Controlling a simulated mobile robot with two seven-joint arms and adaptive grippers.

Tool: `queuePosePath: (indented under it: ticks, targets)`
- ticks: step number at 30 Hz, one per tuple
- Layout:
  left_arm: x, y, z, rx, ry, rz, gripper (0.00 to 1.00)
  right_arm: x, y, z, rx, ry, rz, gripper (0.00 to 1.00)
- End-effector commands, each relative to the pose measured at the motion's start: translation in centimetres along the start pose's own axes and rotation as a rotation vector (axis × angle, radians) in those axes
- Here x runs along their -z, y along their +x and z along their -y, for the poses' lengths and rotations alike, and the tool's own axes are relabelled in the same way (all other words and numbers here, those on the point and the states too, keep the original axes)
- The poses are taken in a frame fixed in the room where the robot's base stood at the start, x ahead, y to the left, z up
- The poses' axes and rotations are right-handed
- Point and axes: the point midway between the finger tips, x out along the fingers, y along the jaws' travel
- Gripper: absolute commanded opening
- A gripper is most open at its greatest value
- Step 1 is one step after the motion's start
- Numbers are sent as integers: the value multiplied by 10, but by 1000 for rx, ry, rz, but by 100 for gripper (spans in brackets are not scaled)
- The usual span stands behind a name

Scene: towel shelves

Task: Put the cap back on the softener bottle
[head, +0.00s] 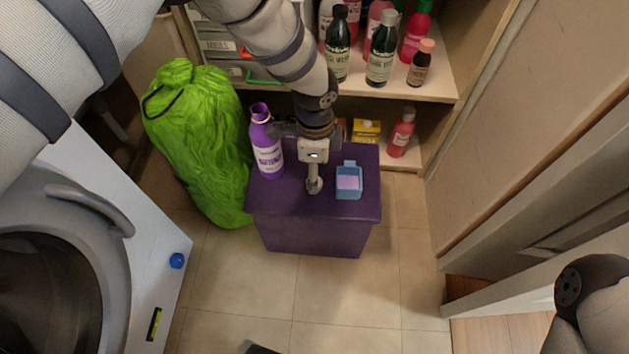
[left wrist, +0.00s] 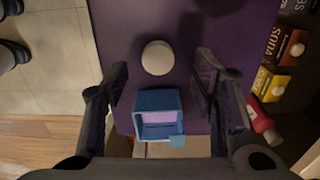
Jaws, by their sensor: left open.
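The purple softener bottle (head: 267,150) stands upright on the left of the purple stool (head: 310,235), its neck open. A round white cap (left wrist: 157,58) lies on the stool top in the left wrist view. In the head view it is mostly hidden under my left gripper (head: 313,178). My left gripper is open and points down, to the right of the bottle. In the left wrist view its fingers (left wrist: 160,75) stand on either side of the cap, apart from it. How high the fingertips are above the stool is hard to tell.
A blue box with a lilac inside (head: 349,188) sits on the stool just right of my left gripper. A green bag (head: 197,140) leans at the stool's left. Shelves (head: 410,90) with several bottles are behind. A washing machine (head: 150,215) is at left.

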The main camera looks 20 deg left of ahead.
Motion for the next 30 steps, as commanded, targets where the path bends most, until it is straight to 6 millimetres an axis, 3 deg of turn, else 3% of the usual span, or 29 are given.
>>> queuePosePath:
  ticks: [3, 5, 14, 21, 30]
  targets:
    - [-1, 26, -3, -5, 0, 1, 52, 3, 8, 1, 0, -1, 12, 68]
    - [-1, 32, -3, -4, 0, 1, 52, 4, 9, 1, 0, -2, 15, 68]
    - [-1, 31, -2, 0, 0, 0, 52, 3, 8, 1, 0, -2, 14, 68]
    - [-1, 31, -2, -1, 0, 0, 20, 3, 8, 1, 0, -2, 14, 68]
    - [-1, 31, -2, 0, 0, 0, 20, 3, 8, 1, 0, -1, 13, 68]
